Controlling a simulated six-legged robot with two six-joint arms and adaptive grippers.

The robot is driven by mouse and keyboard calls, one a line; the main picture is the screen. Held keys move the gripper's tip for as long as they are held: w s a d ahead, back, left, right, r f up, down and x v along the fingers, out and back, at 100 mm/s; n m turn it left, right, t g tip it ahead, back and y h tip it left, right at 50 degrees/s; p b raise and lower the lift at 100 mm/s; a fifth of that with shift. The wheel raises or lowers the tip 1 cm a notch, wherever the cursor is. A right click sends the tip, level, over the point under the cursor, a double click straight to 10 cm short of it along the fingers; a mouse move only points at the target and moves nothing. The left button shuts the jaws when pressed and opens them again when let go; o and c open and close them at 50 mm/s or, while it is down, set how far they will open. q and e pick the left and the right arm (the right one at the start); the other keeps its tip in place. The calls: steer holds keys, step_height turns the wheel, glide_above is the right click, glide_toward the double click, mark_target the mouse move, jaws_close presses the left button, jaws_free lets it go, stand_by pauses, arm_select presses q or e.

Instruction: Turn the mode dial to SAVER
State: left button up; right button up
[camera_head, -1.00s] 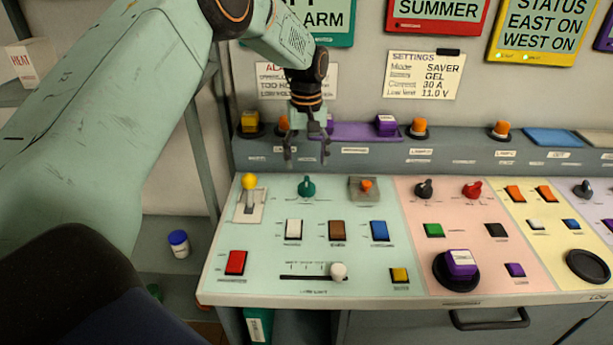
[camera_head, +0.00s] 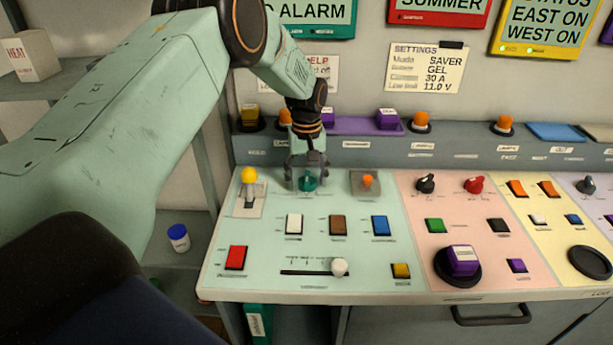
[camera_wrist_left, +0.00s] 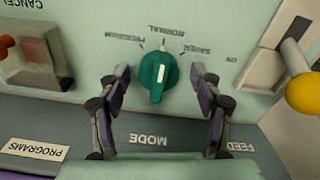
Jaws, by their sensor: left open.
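The green mode dial (camera_head: 307,183) is on the pale green panel section. My left gripper (camera_head: 307,180) is over the dial, pointing down. In the wrist view the left gripper (camera_wrist_left: 160,92) is open, one finger on each side of the dial, with gaps visible on both sides. My right gripper is not in view.
A yellow-tipped lever (camera_head: 249,178) stands left of the dial, and a covered orange button (camera_head: 367,183) sits to its right. White (camera_head: 294,224) and brown (camera_head: 338,225) rockers lie in front. A settings note (camera_head: 427,68) on the wall reads Mode SAVER.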

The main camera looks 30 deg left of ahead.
arm_select(q)
steer(key=shift+r, duration=0.1)
steer(key=shift+c, duration=0.8)
steer(key=shift+w, duration=0.15)
steer(key=c, duration=0.7)
steer(key=shift+c, duration=1.4)
steer(key=shift+m, duration=0.4)
steer(key=m+p, duration=0.1)
steer(key=m, duration=0.7)
steer(key=shift+p, duration=0.4)
